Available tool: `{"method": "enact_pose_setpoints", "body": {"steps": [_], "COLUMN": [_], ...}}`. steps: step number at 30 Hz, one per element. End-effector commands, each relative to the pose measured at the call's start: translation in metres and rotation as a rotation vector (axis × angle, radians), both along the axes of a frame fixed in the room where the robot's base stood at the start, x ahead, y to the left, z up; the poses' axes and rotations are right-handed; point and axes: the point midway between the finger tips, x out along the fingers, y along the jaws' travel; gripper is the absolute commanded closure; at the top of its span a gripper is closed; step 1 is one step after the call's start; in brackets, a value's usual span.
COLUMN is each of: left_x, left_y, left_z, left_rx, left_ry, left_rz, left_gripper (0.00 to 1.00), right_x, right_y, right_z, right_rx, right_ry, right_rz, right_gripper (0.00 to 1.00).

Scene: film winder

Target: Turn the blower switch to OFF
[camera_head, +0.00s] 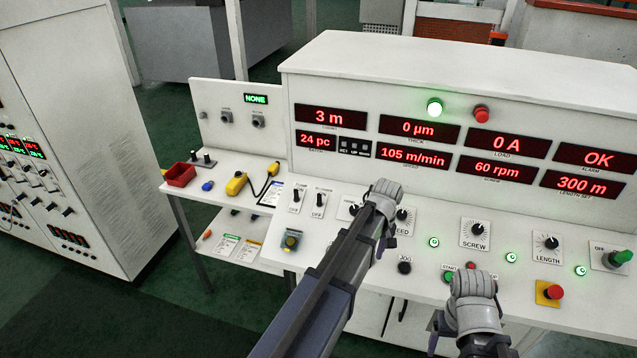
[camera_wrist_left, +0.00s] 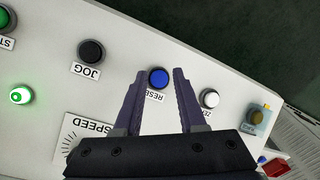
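The blower switch (camera_head: 320,200) is a small dark knob on a white plate with OFF printed below, left on the sloped panel in the head view. Its knob looks roughly upright; I cannot tell its exact setting. A similar switch (camera_head: 296,195) sits just left of it. My left gripper (camera_head: 381,247) is right of the blower switch, over the panel near the speed dial, apart from the switch. In the left wrist view, the left gripper (camera_wrist_left: 160,73) is open and empty, with the blue RESET button (camera_wrist_left: 159,77) showing between its fingertips. My right gripper (camera_head: 434,342) is low; its fingers are mostly hidden.
A JOG button (camera_head: 404,267), SCREW dial (camera_head: 475,234), LENGTH dial (camera_head: 546,243) and red emergency button (camera_head: 552,292) are on the panel. A side table holds a red bin (camera_head: 180,175) and yellow pendant (camera_head: 236,184). My left arm crosses in front of the panel.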

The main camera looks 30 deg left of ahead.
Motion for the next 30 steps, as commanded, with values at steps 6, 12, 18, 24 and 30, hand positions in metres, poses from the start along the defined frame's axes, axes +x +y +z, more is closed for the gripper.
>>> {"method": "enact_pose_setpoints", "body": {"steps": [6,12,18,24,30], "left_x": [0.065,0.094,0.099,0.098,0.099], "left_y": [0.103,0.195,0.232,0.234,0.233], "left_z": [0.072,0.111,0.121,0.118,0.108], "left_rx": [-0.016,-0.032,-0.038,-0.039,-0.039], "left_ry": [-0.031,-0.055,-0.064,-0.065,-0.065], "left_rz": [0.475,0.87,1.031,1.045,1.043], "left_gripper": [0.6,0.6,0.6,0.6,0.6], "right_x": [0.0,0.0,0.0,0.0,0.0], "right_y": [0.0,0.0,0.0,0.0,0.0], "right_z": [0.072,0.111,0.121,0.119,0.109], "right_rx": [0.001,0.001,0.001,0.001,0.001], "right_ry": [0.001,0.002,0.002,0.002,0.001], "right_rz": [-0.003,-0.006,-0.007,-0.007,-0.005], "right_gripper": [0.19,0.19,0.19,0.19,0.19]}}
